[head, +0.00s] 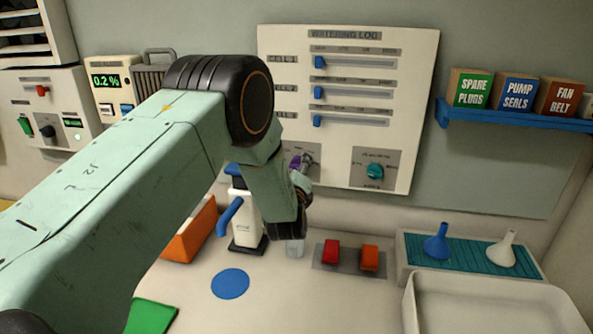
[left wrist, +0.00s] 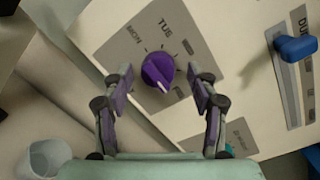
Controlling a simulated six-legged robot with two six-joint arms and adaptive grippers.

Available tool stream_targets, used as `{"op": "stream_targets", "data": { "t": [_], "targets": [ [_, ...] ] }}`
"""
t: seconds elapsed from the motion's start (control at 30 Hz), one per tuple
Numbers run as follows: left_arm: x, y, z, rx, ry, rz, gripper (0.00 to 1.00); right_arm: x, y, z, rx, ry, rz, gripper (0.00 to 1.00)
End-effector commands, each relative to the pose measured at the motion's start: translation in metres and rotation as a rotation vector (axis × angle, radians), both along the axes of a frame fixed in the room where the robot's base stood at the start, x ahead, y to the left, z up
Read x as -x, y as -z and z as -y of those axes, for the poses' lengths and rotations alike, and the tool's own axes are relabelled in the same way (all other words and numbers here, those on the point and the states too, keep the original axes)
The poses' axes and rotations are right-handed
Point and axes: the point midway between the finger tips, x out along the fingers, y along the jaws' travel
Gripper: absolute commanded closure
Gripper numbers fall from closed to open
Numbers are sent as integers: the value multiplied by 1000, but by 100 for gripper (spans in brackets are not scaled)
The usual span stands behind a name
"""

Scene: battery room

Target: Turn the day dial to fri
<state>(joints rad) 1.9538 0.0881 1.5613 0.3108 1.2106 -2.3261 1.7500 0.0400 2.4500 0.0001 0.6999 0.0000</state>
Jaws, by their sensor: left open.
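The day dial (left wrist: 157,68) is a purple knob on a grey plate of the white board. In the left wrist view its white pointer line points downward, away from the readable labels MON and TUE. The other day labels cannot be read. My right gripper is not in view.
The watering log board (head: 425,60) carries several blue sliders (head: 319,62) above and a teal knob (head: 375,171) to the right. Below are a white-and-blue dispenser (head: 245,215), red and orange blocks (head: 331,250), a funnel mat (head: 470,255) and a white tray (head: 490,310).

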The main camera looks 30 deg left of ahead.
Motion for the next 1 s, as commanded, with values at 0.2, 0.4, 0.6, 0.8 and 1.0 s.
{"op": "stream_targets", "data": {
  "t": [0.2, 0.4, 0.6, 0.8, 1.0],
  "targets": [
    [19, 1, 8, 1, 2, -5, 41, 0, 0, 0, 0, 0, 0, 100],
    [50, 1, 21, -1, 2, -3, 41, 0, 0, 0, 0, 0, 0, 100],
    [83, 0, 33, -2, 2, -1, 41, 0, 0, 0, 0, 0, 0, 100],
    [105, 0, 42, 0, 2, 1, 41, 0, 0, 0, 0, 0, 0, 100],
    [112, 0, 44, -1, -1, 3, 41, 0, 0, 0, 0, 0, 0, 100]
  ]
}}
